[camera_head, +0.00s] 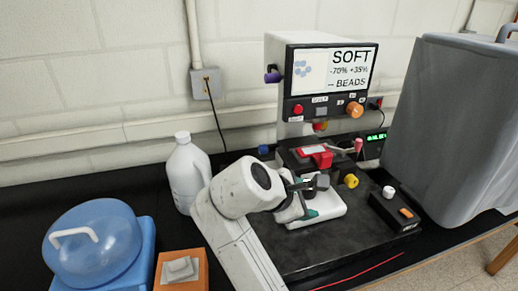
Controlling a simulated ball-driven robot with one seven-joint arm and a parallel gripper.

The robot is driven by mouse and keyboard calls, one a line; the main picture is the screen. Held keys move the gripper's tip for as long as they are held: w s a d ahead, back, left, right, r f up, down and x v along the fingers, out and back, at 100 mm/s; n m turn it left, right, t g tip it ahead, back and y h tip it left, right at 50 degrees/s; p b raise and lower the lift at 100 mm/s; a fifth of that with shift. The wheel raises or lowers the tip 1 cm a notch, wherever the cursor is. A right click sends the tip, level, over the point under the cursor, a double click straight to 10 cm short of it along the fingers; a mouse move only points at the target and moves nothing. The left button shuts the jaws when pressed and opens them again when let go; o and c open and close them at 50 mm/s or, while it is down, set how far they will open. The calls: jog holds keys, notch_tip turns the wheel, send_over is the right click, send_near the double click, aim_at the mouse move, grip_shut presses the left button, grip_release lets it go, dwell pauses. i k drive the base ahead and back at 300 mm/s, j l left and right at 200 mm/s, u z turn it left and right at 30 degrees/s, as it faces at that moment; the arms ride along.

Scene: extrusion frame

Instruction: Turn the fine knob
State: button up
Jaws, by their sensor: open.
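The extrusion machine (283,80) stands at the back centre with a display reading "SOFT". Its panel carries an orange knob (355,110) and a red button (297,109). A purple knob (272,76) is on its left side, a blue knob (263,150) lower left, and a yellow knob (351,181) low at the right of the stage. No readable label tells which one is the fine knob. My gripper (310,186) is open, in front of the stage and just left of the yellow knob, apparently apart from it. My arm hides part of the stage and the white block (325,208).
A white jug (186,172) stands left of my arm. A blue container (92,240) and an orange box (182,270) are at front left. A small black box with a white knob (389,192) is at right, beside a large grey bin (445,125).

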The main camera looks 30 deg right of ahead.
aim_at(263, 149)
jog(key=i, duration=1)
